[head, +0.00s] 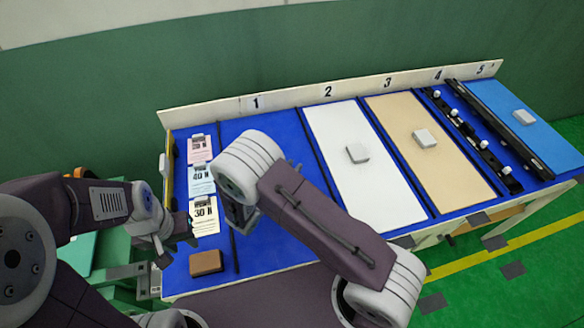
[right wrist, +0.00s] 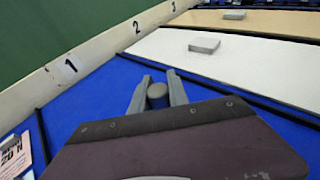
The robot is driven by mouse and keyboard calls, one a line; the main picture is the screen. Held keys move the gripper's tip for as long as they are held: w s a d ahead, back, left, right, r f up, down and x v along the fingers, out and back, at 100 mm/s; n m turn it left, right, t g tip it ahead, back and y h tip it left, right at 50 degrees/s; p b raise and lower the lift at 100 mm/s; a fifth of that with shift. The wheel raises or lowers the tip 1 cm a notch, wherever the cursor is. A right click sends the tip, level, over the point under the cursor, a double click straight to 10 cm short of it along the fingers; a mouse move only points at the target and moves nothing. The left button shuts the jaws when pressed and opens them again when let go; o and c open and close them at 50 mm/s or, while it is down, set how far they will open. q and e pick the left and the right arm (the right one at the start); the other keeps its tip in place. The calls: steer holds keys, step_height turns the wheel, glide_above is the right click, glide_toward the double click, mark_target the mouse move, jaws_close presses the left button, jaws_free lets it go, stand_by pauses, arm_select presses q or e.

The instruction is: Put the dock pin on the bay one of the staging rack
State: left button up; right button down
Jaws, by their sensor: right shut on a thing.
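The staging rack (head: 270,270) is a blue-topped table with a numbered back board. Bay one (head: 275,127) is the bare blue section under the number 1, and it also shows in the right wrist view (right wrist: 95,100). My right gripper (head: 243,222) is over bay one, partly hidden by its own arm in the head view. In the right wrist view its fingers (right wrist: 157,92) are shut on a grey, round-ended dock pin (right wrist: 157,95). Whether the pin touches the surface I cannot tell. My left gripper (head: 178,245) is open and empty near the rack's left end.
Bays two and three hold a white panel (head: 352,188) and a tan panel (head: 440,165), each with a grey block. Black rails (head: 475,140) lie in bay four. Labelled cards (head: 204,214) and a brown block (head: 206,262) lie left of bay one.

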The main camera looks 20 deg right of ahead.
steer(key=shift+f, duration=0.2)
steer(key=c, duration=1.3)
jaws_free()
steer(key=shift+r, duration=0.1)
steer(key=v, duration=1.2)
steer(key=shift+r, duration=0.2)
